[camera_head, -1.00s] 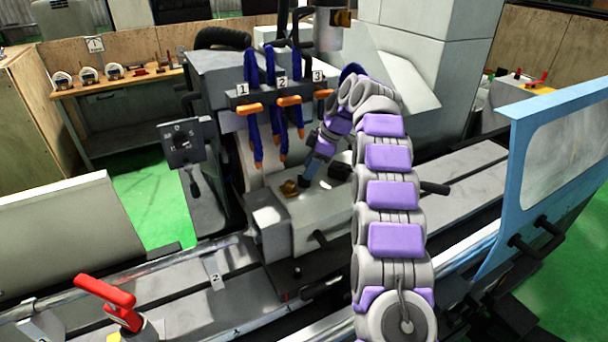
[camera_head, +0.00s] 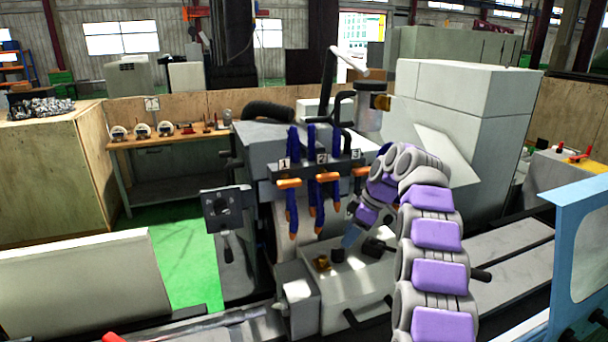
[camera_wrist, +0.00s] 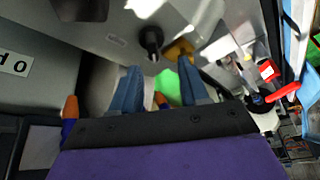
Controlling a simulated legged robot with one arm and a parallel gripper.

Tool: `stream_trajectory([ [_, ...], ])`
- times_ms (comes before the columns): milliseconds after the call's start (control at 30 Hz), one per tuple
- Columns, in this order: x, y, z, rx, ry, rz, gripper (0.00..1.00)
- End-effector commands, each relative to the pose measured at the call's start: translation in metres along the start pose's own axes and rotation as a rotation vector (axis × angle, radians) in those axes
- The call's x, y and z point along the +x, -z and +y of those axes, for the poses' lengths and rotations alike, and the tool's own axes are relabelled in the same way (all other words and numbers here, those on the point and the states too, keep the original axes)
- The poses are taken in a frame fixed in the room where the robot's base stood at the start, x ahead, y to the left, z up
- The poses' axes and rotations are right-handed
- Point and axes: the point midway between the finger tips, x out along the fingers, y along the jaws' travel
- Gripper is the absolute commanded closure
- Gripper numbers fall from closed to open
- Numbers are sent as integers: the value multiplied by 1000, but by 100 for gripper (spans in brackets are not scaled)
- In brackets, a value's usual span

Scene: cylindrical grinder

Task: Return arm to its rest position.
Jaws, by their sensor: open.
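My gripper (camera_wrist: 158,90) is open in the wrist view, with its two blue fingers apart and nothing between them. In the head view my gripper (camera_head: 347,240) is small and sits at the end of my purple and grey arm. The arm rises from the lower right, bends over at the top, and points down at the grinder's grey housing (camera_head: 355,290). A brass-coloured fitting (camera_head: 322,263) on the housing is just left of the gripper. In the wrist view a black knob (camera_wrist: 151,38) and a yellow part (camera_wrist: 180,50) lie beyond the fingers.
Blue hoses with orange nozzles (camera_head: 291,215) hang left of my arm, from a bar numbered 1 to 3. A control box (camera_head: 227,208) stands farther left. A blue-framed guard (camera_head: 565,260) is at the right. A red lever (camera_wrist: 285,91) shows in the wrist view.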

Motion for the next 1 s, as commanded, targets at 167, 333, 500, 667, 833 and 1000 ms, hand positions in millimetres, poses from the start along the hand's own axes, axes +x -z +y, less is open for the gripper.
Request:
stream_trajectory([
  [167,-14,10,-37,142,18,-21,55],
  [333,-22,13,-77,290,31,-56,55],
  [500,-27,11,-124,430,33,-100,55],
  [667,-28,2,-172,559,32,-151,55],
  [833,-25,-13,-225,690,18,-208,55],
  [1000,-20,-35,-281,816,-11,-266,55],
])
